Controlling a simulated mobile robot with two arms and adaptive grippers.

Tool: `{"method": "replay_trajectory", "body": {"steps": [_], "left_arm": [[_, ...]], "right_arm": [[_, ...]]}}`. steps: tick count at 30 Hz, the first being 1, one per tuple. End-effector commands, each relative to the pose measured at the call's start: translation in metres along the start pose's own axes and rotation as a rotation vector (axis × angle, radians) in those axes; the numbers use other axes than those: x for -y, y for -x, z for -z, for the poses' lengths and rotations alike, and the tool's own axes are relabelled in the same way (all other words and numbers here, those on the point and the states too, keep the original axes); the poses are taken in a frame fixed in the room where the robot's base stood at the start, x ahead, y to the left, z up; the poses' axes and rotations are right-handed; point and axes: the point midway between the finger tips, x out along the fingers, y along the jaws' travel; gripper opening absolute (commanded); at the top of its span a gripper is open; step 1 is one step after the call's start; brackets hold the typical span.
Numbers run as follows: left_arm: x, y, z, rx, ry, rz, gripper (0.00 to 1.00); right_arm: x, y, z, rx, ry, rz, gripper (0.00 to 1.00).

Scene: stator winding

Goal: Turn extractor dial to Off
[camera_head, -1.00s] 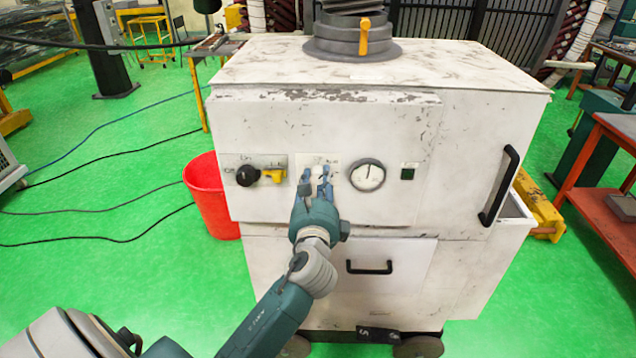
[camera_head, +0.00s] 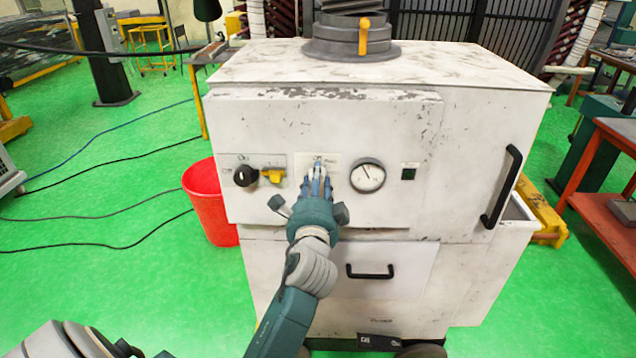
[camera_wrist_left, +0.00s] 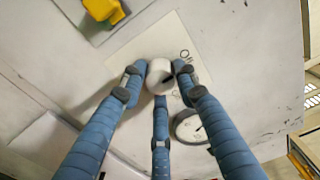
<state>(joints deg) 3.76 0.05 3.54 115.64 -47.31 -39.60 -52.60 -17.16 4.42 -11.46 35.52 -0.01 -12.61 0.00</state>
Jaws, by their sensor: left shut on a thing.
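The extractor (camera_head: 270,120) is a worn white cabinet on casters. Its dial (camera_wrist_left: 159,75) is a small pale knob with a dark mark, on a light label plate in the left wrist view; lettering shows beside it, partly hidden. My left gripper (camera_head: 318,172) reaches the front panel from below, and its blue fingers (camera_wrist_left: 160,85) are shut around the dial. In the head view the fingers cover the dial. My right gripper is not in view.
Left of the dial are a black knob (camera_head: 245,176) and a yellow switch (camera_head: 273,176). A round gauge (camera_head: 367,175) is at its right. A red bucket (camera_head: 207,205) stands beside the cabinet. Black handles (camera_head: 370,271) protrude from the front.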

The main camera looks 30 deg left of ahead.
Motion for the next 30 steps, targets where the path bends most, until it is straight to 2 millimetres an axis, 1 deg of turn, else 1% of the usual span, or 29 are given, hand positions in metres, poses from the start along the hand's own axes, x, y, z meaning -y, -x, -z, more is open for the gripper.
{"method": "replay_trajectory", "body": {"steps": [1,6,19,20,21,22,23,30], "left_arm": [[0.0062,-0.0011,-0.0043,0.008,0.017,0.013,0.04],[0.0062,-0.0009,-0.0042,0.008,0.048,0.012,0.04],[0.0055,-0.0009,-0.0044,0.008,0.055,0.011,0.04],[0.0054,-0.0009,-0.0045,0.008,0.055,0.010,0.32],[0.0053,-0.0008,-0.0044,0.008,0.055,0.010,0.40],[0.0051,-0.0008,-0.0042,0.008,0.055,0.010,0.46],[0.0049,-0.0007,-0.0039,0.007,0.055,0.009,0.49],[0.0017,-0.0001,-0.0017,0.003,0.055,0.003,0.49]], "right_arm": [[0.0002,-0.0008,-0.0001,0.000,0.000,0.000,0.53],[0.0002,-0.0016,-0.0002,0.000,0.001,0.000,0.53],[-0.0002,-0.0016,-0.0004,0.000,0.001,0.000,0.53],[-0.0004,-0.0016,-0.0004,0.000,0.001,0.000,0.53],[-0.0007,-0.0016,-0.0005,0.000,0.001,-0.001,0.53],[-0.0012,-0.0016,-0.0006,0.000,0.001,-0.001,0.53],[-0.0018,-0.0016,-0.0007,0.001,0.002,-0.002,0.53],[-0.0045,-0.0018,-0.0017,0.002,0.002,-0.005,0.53]]}}
